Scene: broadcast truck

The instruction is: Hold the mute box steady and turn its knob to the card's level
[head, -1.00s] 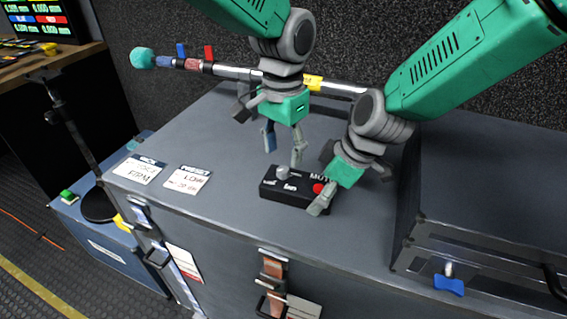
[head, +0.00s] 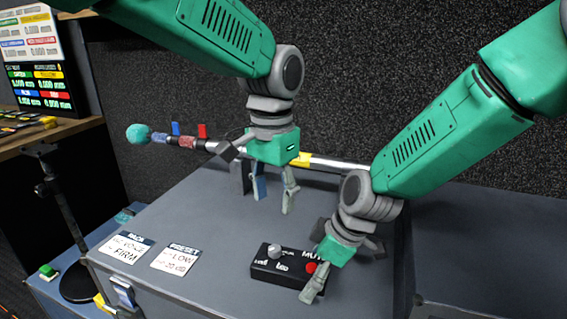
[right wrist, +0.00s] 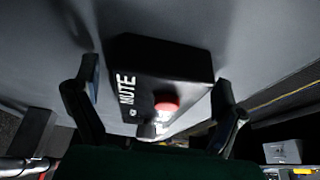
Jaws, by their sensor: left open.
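The black mute box (head: 262,273) sits on the grey case top, with a grey knob (head: 274,251) at its left and a red button (head: 311,267) at its right. The preset card (head: 175,259) reads LOW, with -20 dB below. My left gripper (head: 273,196) is open and empty, above and behind the knob, apart from it. My right gripper (head: 325,272) is at the box's right end. In the right wrist view its fingers (right wrist: 157,88) straddle the box (right wrist: 165,62), with a visible gap on the left side. The knob's pointer is too small to read.
A second card (head: 126,248) reading FIRM lies left of the preset card. A boom pole with a teal tip (head: 139,133) lies along the back of the case. A dark case (head: 480,250) stands to the right. The case top is clear in front of the cards and box.

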